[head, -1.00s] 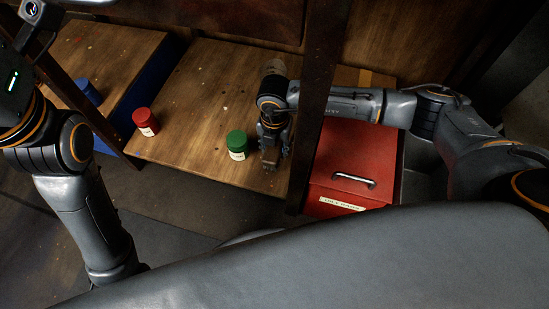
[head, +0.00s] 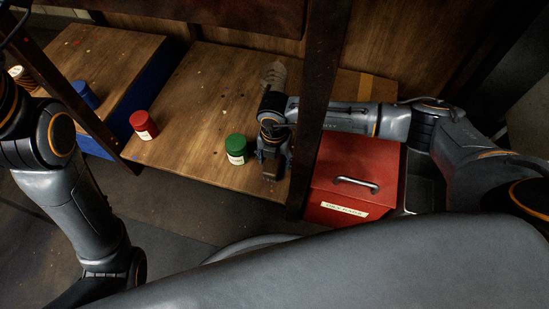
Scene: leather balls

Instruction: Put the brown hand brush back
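My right gripper (head: 271,167) points down over the wooden bench top, just right of the green jar (head: 236,149). A dark brown shape shows between its fingers, but it is too small and dark to tell whether it is the brown hand brush or part of the gripper. I cannot tell whether the fingers are open or shut. The brush is not clearly seen anywhere else. My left arm comes in at the left edge, and its gripper is out of view.
A red jar (head: 144,125) stands left of the green one. A blue jar (head: 85,94) and a white-topped jar (head: 20,74) are further left. A dark post (head: 318,100) stands between my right gripper and a red metal box (head: 325,183) with a handle.

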